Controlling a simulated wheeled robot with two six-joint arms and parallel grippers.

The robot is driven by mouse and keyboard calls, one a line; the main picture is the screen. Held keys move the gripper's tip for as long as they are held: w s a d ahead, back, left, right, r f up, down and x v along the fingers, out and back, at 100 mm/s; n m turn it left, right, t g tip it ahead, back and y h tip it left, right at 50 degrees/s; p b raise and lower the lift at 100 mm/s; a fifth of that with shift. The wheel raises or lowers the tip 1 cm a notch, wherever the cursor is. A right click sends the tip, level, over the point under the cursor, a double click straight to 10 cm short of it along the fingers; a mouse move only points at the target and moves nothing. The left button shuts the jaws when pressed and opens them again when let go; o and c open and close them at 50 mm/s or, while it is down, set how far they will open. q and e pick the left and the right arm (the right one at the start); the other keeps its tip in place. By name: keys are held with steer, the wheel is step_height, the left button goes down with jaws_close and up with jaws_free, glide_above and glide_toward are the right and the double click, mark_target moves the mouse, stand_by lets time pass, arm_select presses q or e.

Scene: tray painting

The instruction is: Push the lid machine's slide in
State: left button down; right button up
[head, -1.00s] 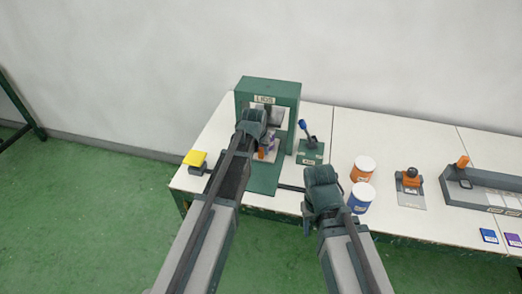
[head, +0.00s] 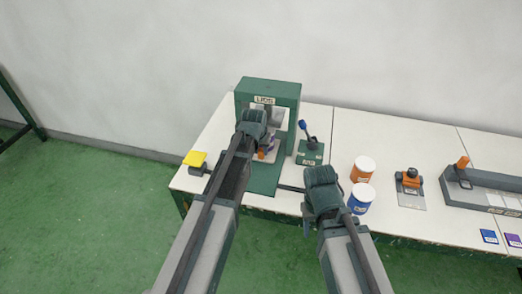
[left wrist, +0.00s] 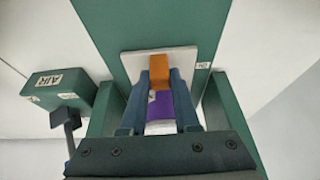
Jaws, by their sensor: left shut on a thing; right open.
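The green lid machine (head: 283,90), labelled LIDS, stands at the back of the bench. A purple piece (left wrist: 160,104) shows between the fingers. In the head view my left gripper (head: 262,143) is at the machine's front opening and hides part of the slide. My right gripper (head: 307,218) is open and empty, by the bench's front edge.
A green AIR box (head: 310,153) with a blue-topped lever stands right of the machine. A yellow-topped block (head: 195,159) is at the left. An orange-white pot (head: 363,168) and a blue-white pot (head: 361,198) stand near the right gripper. An orange-handled device (head: 409,180) sits further right.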

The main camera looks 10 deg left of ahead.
stand_by(0.5)
arm_select(q)
steer(key=w, duration=0.4)
steer(key=shift+w, duration=0.3)
steer(key=shift+s, duration=0.1)
steer(key=c, duration=0.7)
jaws_free()
steer(key=shift+o, duration=0.3)
steer(key=shift+r, duration=0.15)
steer(key=p+v, duration=1.2)
steer(key=v, duration=0.1)
steer(key=shift+r+p, duration=0.25)
steer(key=shift+p, duration=0.1)
